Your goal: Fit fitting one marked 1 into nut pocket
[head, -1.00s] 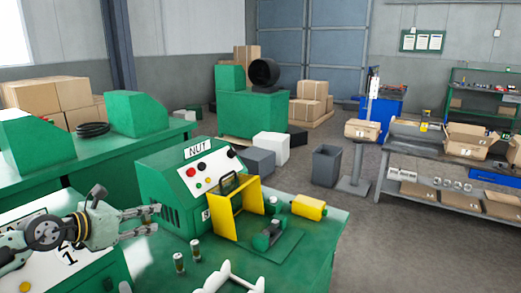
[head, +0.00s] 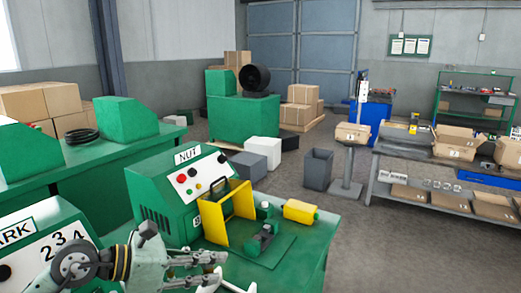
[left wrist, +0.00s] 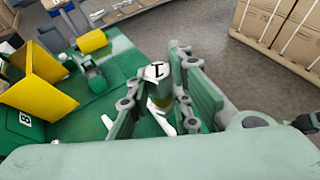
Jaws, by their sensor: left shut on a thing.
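My left gripper (head: 218,271) is low in the head view, in front of the green machine labelled NUT (head: 180,190). In the left wrist view its fingers (left wrist: 160,85) are shut on a fitting with a white top marked 1 (left wrist: 156,71). The fitting's lower body is partly hidden by the fingers. The fitting is not clear in the head view. A green fixture (head: 262,242) stands beside the open yellow guard (head: 214,220); it also shows in the left wrist view (left wrist: 94,78). I cannot make out the nut pocket itself. My right gripper is not in view.
A yellow block (head: 300,211) lies on the green bench (head: 305,255) behind the fixture. A pale piece shows at the bottom edge (head: 236,288). A green machine with a white panel reading "ARK" (head: 35,240) stands at the lower left. The bench right of the fixture is clear.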

